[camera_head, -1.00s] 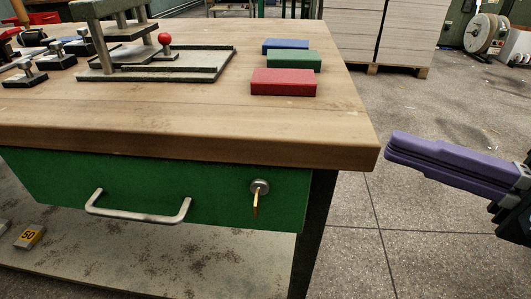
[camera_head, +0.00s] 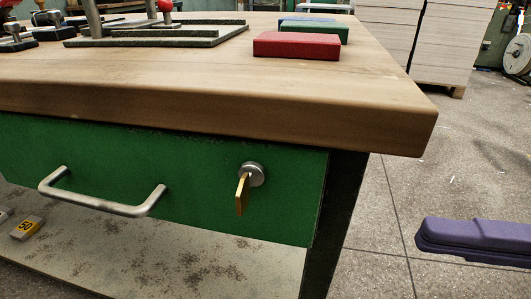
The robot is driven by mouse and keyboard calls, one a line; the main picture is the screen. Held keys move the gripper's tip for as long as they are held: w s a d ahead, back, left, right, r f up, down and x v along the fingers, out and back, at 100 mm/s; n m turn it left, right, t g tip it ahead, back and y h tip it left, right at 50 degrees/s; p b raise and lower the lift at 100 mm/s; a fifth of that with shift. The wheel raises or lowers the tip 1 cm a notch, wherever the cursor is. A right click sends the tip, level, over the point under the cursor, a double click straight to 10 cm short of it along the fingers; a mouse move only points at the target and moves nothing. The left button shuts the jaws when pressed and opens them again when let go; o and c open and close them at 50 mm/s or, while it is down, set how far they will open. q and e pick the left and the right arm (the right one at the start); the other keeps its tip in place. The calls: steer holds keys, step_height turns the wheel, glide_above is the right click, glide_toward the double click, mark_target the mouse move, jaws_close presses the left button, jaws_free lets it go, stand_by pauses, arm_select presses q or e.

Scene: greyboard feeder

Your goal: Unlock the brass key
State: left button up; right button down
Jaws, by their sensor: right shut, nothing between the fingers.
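The brass key (camera_head: 242,192) sits in a round grey lock (camera_head: 251,174) at the right end of a green drawer front (camera_head: 200,180). Its flat bow hangs down, tilted slightly to the left. The drawer is closed flush under the bench top and has a grey bar handle (camera_head: 100,204) left of the lock. My right gripper (camera_head: 428,236) is purple and shut, with nothing in it. It is at the lower right, clear of the bench and well to the right of the key. My left gripper is out of view.
The wooden bench top (camera_head: 200,90) overhangs the drawer, and a dark leg (camera_head: 336,220) stands right of it. Red (camera_head: 297,45), green and blue blocks and a metal fixture sit on top. Below is a shelf (camera_head: 170,265) with a yellow "50" block (camera_head: 27,228). The floor to the right is open.

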mark_target(242, 211)
steer(key=b+x, duration=0.1)
steer(key=x, duration=1.2)
steer(key=shift+f+b, duration=0.3)
steer(key=shift+b, duration=0.45)
steer(key=shift+a+f+t+y+b, duration=0.1)
steer(key=shift+f+t+y+b, duration=0.1)
steer(key=shift+y+b, duration=0.7)
steer(key=shift+f+t+y+b, duration=0.2)
steer(key=shift+y+b, duration=0.1)
steer(key=shift+b, duration=1.1)
steer(key=y+b, duration=0.1)
steer(key=b, duration=0.1)
steer(key=y+b, duration=0.1)
steer(key=b, duration=0.2)
steer(key=t+y+b, duration=0.1)
steer(key=b, duration=0.1)
steer(key=shift+w+a+f, duration=0.15)
steer(key=shift+a+f, duration=0.2)
steer(key=shift+f, duration=0.05)
steer(key=y+b, duration=0.2)
steer(key=shift+w+a+t+b, duration=0.1)
steer(key=shift+a+t+b, duration=0.05)
steer(key=shift+t+b, duration=0.15)
steer(key=shift+a+b, duration=0.15)
steer(key=shift+b, duration=0.15)
steer(key=shift+f, duration=0.1)
